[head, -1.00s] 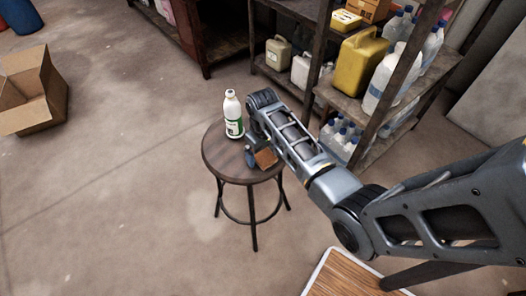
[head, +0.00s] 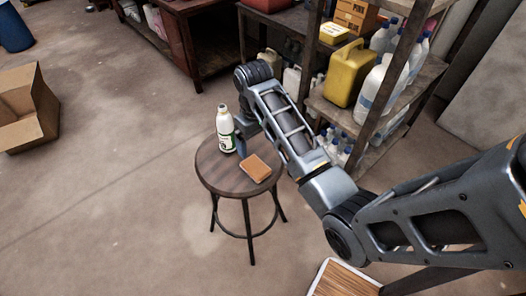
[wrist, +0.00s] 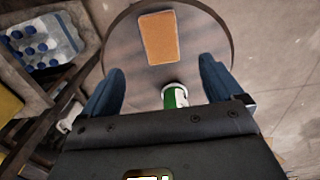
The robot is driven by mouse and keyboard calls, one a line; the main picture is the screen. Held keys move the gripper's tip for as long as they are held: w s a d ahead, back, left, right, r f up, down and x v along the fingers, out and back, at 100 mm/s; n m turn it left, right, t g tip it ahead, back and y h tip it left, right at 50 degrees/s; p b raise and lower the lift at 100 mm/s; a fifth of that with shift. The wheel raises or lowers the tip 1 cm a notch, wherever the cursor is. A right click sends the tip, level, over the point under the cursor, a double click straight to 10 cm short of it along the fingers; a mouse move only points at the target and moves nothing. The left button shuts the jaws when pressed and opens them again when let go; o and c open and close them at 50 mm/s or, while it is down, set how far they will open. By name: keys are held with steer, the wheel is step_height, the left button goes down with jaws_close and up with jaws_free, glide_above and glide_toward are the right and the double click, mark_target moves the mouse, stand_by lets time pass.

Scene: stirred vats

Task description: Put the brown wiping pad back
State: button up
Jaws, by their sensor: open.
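The brown wiping pad (head: 257,168) lies flat on the round dark wooden stool (head: 218,176), near the right side of its top in the head view. A white bottle with a green label (head: 226,130) stands upright on the stool behind it. In the wrist view the pad (wrist: 159,38) lies beyond the fingertips and touches neither. My gripper (wrist: 160,78) is open and empty above the stool, with its blue fingers wide apart. The bottle (wrist: 175,96) shows partly between the fingers, its lower part hidden by the gripper body. In the head view my arm hides most of the gripper.
A shelf (head: 340,112) with a yellow jug (head: 356,72) and several bottles stands behind my arm at the right. An open cardboard box (head: 28,108) lies on the floor at the left. A wooden board with a pale edge (head: 345,280) is at the bottom. Floor left of the stool is clear.

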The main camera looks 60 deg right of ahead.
steer(key=shift+r, duration=0.15)
steer(key=s+a+f+n+t+h, duration=0.1)
steer(key=s+a+f+t, duration=0.25)
steer(key=s+a, duration=0.3)
steer(key=s+a+f+t, duration=0.35)
steer(key=s+a, duration=0.25)
steer(key=a, duration=0.2)
steer(key=s+a+r+n+t, duration=0.1)
steer(key=s+a+r+t, duration=0.2)
steer(key=s+r, duration=0.5)
steer(key=s+a+r+n+t+y, duration=0.1)
steer(key=s+a+r+t, duration=0.2)
steer(key=s+r, duration=0.6)
step_height(320, 180, up, 7)
steer(key=shift+s+a+t, duration=0.15)
steer(key=shift+s+t, duration=0.15)
steer(key=shift+t, duration=0.7)
